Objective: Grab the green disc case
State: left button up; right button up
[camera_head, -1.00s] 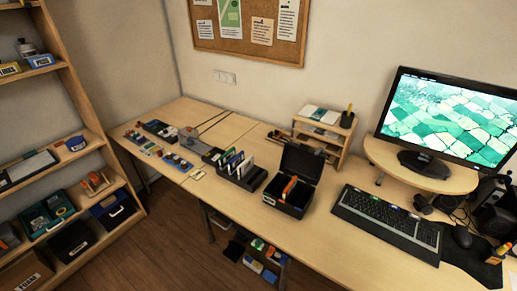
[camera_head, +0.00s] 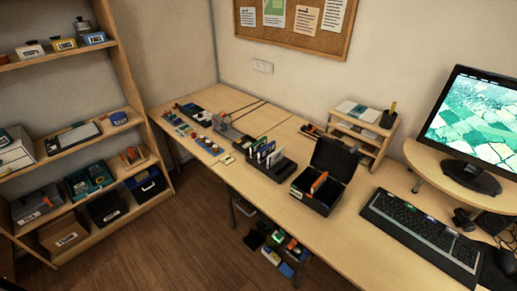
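A black rack (camera_head: 287,170) on the desk holds several upright thin cases. A case with a green look (camera_head: 260,143) stands near the rack's far left end, beside blue and white ones; it is small here, so I cannot be sure it is the green disc case. Neither of my grippers is in view.
An open black box (camera_head: 322,191) with an orange item stands right of the rack. A keyboard (camera_head: 423,231), a monitor (camera_head: 488,115) and a small wooden shelf (camera_head: 373,140) are further right. A tall shelf (camera_head: 132,84) is at left. Wooden floor (camera_head: 178,240) lies open in front.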

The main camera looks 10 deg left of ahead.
aim_at(254, 148)
jog(key=z, duration=0.3)
jog(key=i+j+z, duration=0.3)
jog(key=j, duration=0.5)
jog(key=j+z, duration=0.3)
jog(key=j, duration=0.45)
jog(key=i+j+z, duration=0.1)
jog(key=j+z, duration=0.15)
jog(key=j, duration=0.6)
